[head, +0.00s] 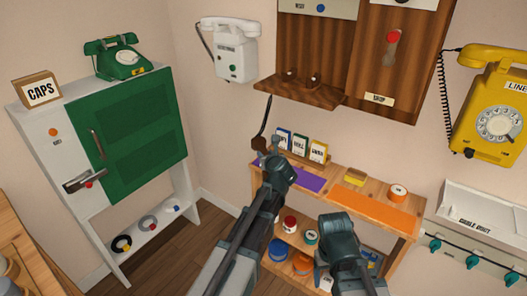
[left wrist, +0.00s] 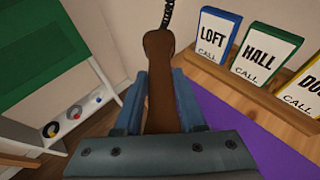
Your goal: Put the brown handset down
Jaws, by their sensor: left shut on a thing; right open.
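The brown handset (head: 258,143) is in my left gripper (head: 267,157), in front of the wall above the wooden bench's left end. A dark cord runs up from it towards the brown wooden wall phone (head: 345,55). In the left wrist view the handset (left wrist: 160,85) stands lengthwise between the two blue-grey fingers of my left gripper (left wrist: 158,103), which is shut on it. Its lower part is hidden by the gripper body. My right gripper (head: 336,224) is open and shows no object, in front of the bench; its fingers are mostly hidden.
A green phone (head: 116,57) stands on the cabinet at left. White (head: 232,50) and yellow (head: 490,110) phones hang on the walls.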

